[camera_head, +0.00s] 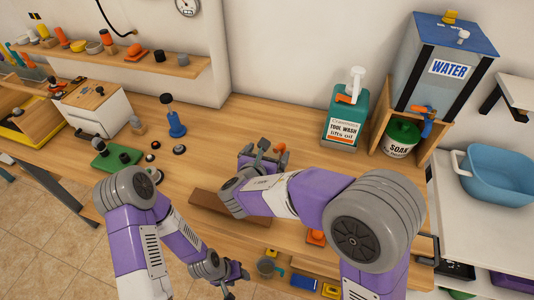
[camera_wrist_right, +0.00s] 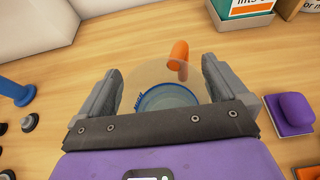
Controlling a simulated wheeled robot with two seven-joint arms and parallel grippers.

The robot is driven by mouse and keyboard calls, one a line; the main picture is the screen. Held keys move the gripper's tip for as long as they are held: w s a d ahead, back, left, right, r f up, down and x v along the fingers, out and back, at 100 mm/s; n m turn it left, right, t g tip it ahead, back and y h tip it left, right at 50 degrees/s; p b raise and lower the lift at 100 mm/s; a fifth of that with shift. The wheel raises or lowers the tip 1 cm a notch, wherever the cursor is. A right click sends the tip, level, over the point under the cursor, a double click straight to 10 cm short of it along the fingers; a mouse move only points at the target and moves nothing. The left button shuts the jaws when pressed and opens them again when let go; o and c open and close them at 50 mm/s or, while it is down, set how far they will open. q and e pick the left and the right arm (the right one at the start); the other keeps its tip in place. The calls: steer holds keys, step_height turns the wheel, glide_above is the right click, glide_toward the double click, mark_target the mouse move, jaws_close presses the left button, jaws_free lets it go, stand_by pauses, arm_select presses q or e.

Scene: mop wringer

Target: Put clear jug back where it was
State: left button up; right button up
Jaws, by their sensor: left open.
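The clear jug (camera_wrist_right: 150,78) is see-through, with an orange handle (camera_wrist_right: 178,60) and a blue mark near its base. In the right wrist view it sits between the two fingers of my right gripper (camera_wrist_right: 165,85), which appear to press on its sides. In the head view my right gripper (camera_head: 262,155) is low over the middle of the bench and the jug is mostly hidden; orange shows beside the fingers. I cannot tell whether the base touches the bench. My left gripper (camera_head: 236,274) is open and empty, low at the bench's front.
A green tool wash bottle (camera_head: 345,118), a green soak tin (camera_head: 401,138) and a water tank (camera_head: 440,70) stand at the back right. A brown board (camera_head: 225,206) lies near the front. A purple block (camera_wrist_right: 290,112) is right of the jug.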

steer(key=shift+r, duration=0.2)
steer(key=p+v, duration=0.2)
steer(key=v, duration=1)
